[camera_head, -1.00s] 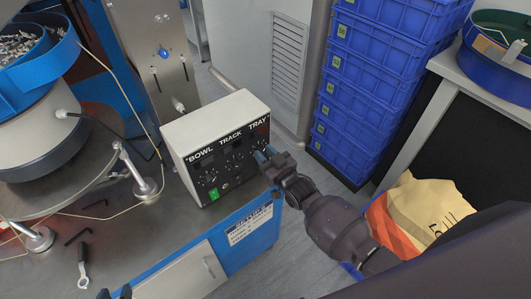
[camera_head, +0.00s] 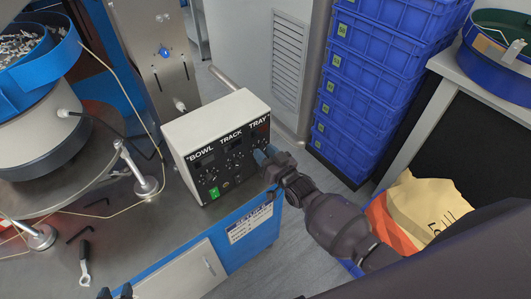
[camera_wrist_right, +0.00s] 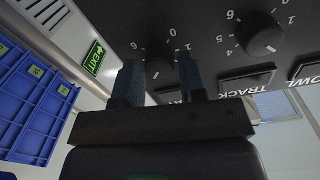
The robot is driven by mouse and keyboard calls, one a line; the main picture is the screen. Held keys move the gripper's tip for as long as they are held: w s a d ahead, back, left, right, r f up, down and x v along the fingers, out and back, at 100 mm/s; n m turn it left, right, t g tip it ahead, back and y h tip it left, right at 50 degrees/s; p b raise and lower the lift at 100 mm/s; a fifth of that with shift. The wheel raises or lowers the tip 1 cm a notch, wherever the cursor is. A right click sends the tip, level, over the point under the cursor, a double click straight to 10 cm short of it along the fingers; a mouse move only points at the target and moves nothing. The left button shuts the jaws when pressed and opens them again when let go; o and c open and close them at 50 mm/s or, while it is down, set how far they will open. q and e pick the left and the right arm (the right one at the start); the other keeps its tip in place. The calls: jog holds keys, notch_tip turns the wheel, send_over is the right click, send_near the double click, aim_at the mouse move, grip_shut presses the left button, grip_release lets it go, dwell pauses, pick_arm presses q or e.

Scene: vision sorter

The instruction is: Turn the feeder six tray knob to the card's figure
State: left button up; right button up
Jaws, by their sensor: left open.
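The white feeder control box (camera_head: 205,122) has a black front panel with BOWL, TRACK and TRAY columns. The tray knob (camera_wrist_right: 158,67) is a small dark dial with white figures around it, seen upside down in the right wrist view. My right gripper (camera_wrist_right: 160,75) has its fingers apart, one on each side of this knob; I cannot tell whether they touch it. In the head view my right gripper (camera_head: 265,157) is at the panel's right side and hides the tray knob. My left gripper (camera_head: 115,293) barely shows at the bottom edge, open. I cannot identify the card.
The track knob (camera_wrist_right: 262,37) is beside the tray knob. A white label (camera_head: 250,224) with unreadable text is on the blue cabinet front below. A bowl feeder (camera_head: 40,110) stands at left, and a wrench (camera_head: 84,265) lies on the table. Blue crates (camera_head: 375,85) are stacked at right.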

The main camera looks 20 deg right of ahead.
jog(key=shift+o, duration=1.4)
jog(key=v, duration=1)
jog(key=shift+s+d, duration=0.2)
jog(key=shift+s, duration=0.15)
jog(key=s+d+f+g+h, duration=0.2)
jog(key=s+d, duration=0.1)
jog(key=s, duration=0.5)
jog(key=s+d+f+g+h, duration=0.1)
jog(key=s+d+g+h, duration=0.2)
jog(key=s, duration=0.5)
jog(key=shift+d+f+g, duration=0.3)
jog(key=shift+d+f, duration=0.05)
jog(key=shift+d, duration=0.35)
